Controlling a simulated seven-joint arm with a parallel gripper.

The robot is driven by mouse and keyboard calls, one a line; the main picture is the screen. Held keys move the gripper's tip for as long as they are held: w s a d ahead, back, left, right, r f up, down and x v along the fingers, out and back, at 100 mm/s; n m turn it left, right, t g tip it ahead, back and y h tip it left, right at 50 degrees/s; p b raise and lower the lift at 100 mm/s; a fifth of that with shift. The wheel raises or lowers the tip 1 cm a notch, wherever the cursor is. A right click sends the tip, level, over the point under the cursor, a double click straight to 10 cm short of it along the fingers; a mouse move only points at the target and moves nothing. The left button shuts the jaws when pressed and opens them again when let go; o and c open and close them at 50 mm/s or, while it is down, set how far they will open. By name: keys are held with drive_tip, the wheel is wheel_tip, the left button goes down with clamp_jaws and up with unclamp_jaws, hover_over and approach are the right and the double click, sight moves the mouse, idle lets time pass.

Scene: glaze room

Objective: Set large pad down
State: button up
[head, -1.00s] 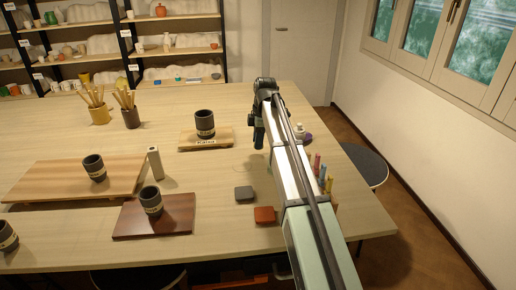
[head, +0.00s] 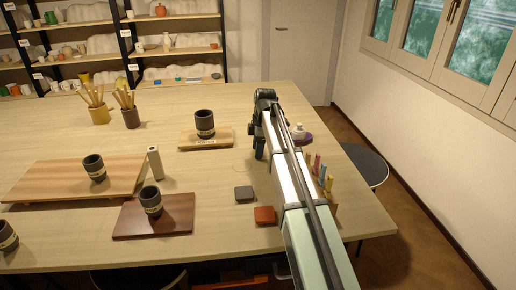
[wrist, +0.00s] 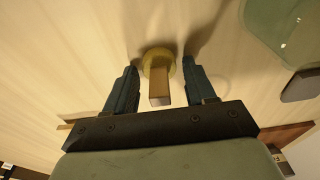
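The large pad (wrist: 158,56) shows in the wrist view as a round yellowish disc with a blocky wooden handle (wrist: 159,92) toward me. My gripper (wrist: 160,73) has one dark finger on each side of the handle. A gap shows between the handle and each finger, so the gripper is open around it. The pad appears to rest on the pale wooden table. In the head view my gripper (head: 260,152) is low over the table, right of the cup on its small board. The pad is hidden there behind the arm.
A grey block (head: 244,193) and a rust-red block (head: 265,215) lie left of my arm. A white bottle (head: 299,131) and a rack of coloured sticks (head: 322,172) stand to its right. Dark cups (head: 204,124) stand on boards to the left.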

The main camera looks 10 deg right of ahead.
drive_tip(key=r, duration=0.4)
drive_tip(key=d+r, duration=0.1)
drive_tip(key=r, duration=0.7)
drive_tip(key=shift+d+r, duration=0.15)
drive_tip(key=shift+d, duration=0.05)
idle(0.3)
